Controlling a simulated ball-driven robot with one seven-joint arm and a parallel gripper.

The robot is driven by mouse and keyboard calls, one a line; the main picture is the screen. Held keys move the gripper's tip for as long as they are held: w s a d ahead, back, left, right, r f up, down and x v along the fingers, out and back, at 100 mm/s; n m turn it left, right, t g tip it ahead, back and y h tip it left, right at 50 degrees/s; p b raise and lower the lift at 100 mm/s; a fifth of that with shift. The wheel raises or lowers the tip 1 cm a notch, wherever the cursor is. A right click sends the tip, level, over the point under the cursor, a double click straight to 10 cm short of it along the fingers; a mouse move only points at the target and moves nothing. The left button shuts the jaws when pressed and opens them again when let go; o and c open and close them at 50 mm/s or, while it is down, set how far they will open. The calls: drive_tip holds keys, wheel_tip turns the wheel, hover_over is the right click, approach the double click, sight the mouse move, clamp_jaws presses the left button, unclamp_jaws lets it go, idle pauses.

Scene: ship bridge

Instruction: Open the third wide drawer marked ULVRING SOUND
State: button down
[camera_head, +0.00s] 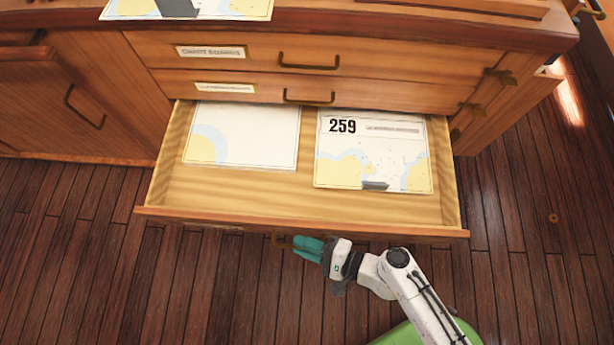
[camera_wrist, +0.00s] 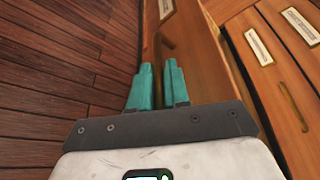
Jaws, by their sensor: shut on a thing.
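The third wide drawer (camera_head: 300,206) is pulled well out of the wooden chest in the head view, and its inside shows. Its label lies on the front face, too steeply seen to read. My gripper (camera_head: 298,246) is at the middle of the drawer front, its teal fingers shut on the drawer's handle (camera_head: 280,241). In the wrist view the teal fingers (camera_wrist: 158,86) point at the drawer front (camera_wrist: 200,70), close together. Two charts lie in the drawer: a plain one (camera_head: 245,140) at the left and one marked 259 (camera_head: 385,130) at the right.
Two shut drawers with labels and handles, the upper (camera_head: 330,62) and the second (camera_head: 340,92), sit above the open one. A cabinet door (camera_head: 70,100) stands at the left.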

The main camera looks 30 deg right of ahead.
drive_tip(key=shift+s+a+f, duration=0.1)
drive_tip(key=shift+s+a, duration=0.3)
drive_tip(key=shift+s, duration=0.35)
drive_tip(key=shift+s+a+r, duration=0.1)
drive_tip(key=shift+s+a, duration=0.35)
drive_tip(key=shift+s, duration=0.25)
drive_tip(key=shift+s+a+f, duration=0.1)
drive_tip(key=shift+s+a, duration=0.3)
drive_tip(key=shift+s, duration=0.35)
drive_tip(key=c, duration=1.5)
unclamp_jaws()
drive_tip(key=shift+o, duration=0.2)
drive_tip(key=v, duration=1.1)
drive_tip(key=shift+b, duration=0.35)
drive_tip(key=shift+w, duration=0.1)
